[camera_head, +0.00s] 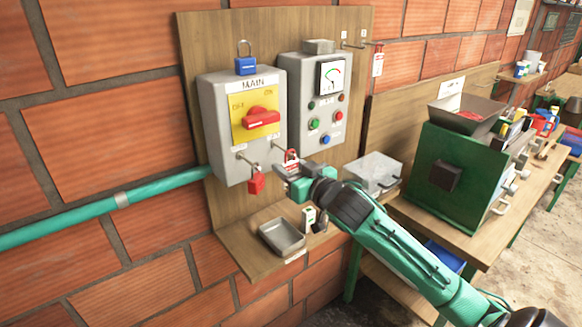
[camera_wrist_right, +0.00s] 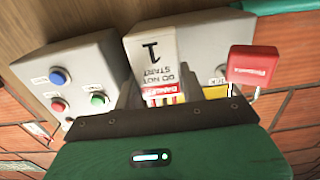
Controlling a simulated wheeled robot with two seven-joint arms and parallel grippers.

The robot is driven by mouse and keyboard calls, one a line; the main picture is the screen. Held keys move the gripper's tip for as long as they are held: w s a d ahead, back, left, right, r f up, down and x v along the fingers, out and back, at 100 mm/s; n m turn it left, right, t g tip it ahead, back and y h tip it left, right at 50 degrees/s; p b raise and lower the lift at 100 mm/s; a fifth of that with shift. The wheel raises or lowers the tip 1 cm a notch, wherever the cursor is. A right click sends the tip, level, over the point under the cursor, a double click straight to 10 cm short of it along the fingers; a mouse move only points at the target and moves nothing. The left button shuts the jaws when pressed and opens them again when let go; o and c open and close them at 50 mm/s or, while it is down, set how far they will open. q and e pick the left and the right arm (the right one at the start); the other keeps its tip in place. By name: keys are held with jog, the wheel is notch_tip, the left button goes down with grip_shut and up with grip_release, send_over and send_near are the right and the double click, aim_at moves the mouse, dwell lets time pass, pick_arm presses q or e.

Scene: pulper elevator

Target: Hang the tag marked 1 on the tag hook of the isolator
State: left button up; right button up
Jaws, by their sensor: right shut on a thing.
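The isolator (camera_head: 214,103) is a grey box marked MAIN on a wooden board, with a red rotary handle (camera_head: 261,118) on a yellow plate. Its tag hook (camera_head: 277,147) sticks out at the lower right. A red padlock (camera_head: 256,183) hangs at the lower left peg and shows in the wrist view (camera_wrist_right: 253,65). My right gripper (camera_head: 288,170) is shut on the white and red tag marked 1 (camera_wrist_right: 154,55), which reads DO NOT START. The tag (camera_head: 291,156) is close to the hook's end; whether they touch cannot be told. My left gripper is out of view.
A grey control box (camera_head: 290,75) with buttons and a gauge is right of the isolator. A blue padlock (camera_head: 245,65) sits on top of the isolator. A metal tray (camera_head: 281,237) is on the shelf below. A green machine (camera_head: 450,180) stands on the bench at right.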

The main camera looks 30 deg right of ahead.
dwell(0.3)
jog(key=o, duration=1.1)
jog(key=shift+c, duration=0.2)
jog(key=s+d+p, duration=0.1)
jog(key=s, duration=1.2)
jog(key=shift+s+p, duration=0.4)
